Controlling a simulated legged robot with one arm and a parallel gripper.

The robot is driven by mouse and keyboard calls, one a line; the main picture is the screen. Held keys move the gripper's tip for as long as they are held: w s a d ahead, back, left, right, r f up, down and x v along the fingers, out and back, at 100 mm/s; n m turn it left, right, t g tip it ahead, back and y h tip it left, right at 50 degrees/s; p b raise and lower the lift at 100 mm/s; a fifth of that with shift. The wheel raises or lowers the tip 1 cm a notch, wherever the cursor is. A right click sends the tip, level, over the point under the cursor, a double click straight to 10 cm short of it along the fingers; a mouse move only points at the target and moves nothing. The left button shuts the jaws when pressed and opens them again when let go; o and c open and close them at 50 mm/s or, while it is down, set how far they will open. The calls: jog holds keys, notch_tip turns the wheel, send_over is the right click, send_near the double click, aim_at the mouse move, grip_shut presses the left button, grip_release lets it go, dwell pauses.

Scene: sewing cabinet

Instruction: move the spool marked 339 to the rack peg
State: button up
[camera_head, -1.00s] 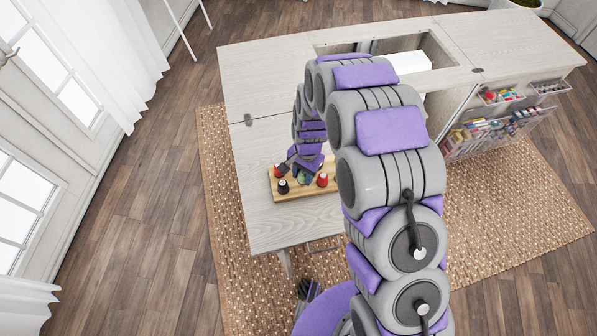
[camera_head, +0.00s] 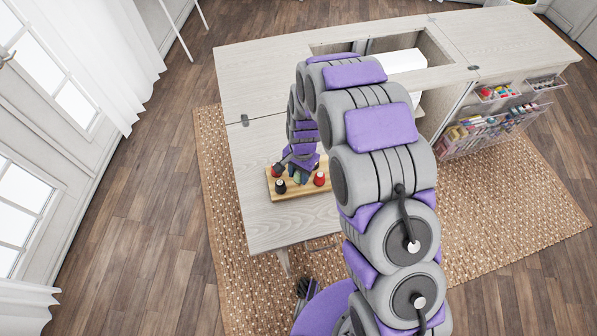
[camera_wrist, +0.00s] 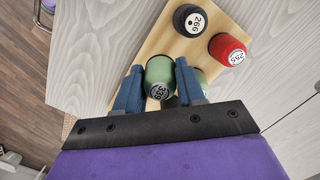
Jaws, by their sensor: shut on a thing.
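The green spool marked 339 (camera_wrist: 158,76) sits between the two blue fingers of my gripper (camera_wrist: 159,88) in the wrist view, its numbered end facing the camera. The fingers are shut on it. In the head view my gripper (camera_head: 298,172) is over the wooden board (camera_head: 296,194), with a green spool just below it. I cannot tell whether the held spool touches the board. A second green spool (camera_wrist: 202,80) is partly hidden behind the right finger. No bare peg can be made out.
The pale table (camera_head: 262,225) has clear room around the board. An opening (camera_head: 425,45) and clear bins (camera_head: 490,130) are farther right.

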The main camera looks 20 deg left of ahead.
jog(key=shift+a+f, duration=0.1)
jog(key=shift+a, duration=0.05)
jog(key=shift+d, duration=0.5)
jog(key=shift+a+p, duration=0.25)
jog(key=shift+p, duration=0.05)
jog(key=shift+d+r+p, duration=0.2)
jog(key=shift+r+p, duration=0.2)
jog(key=shift+r, duration=0.8)
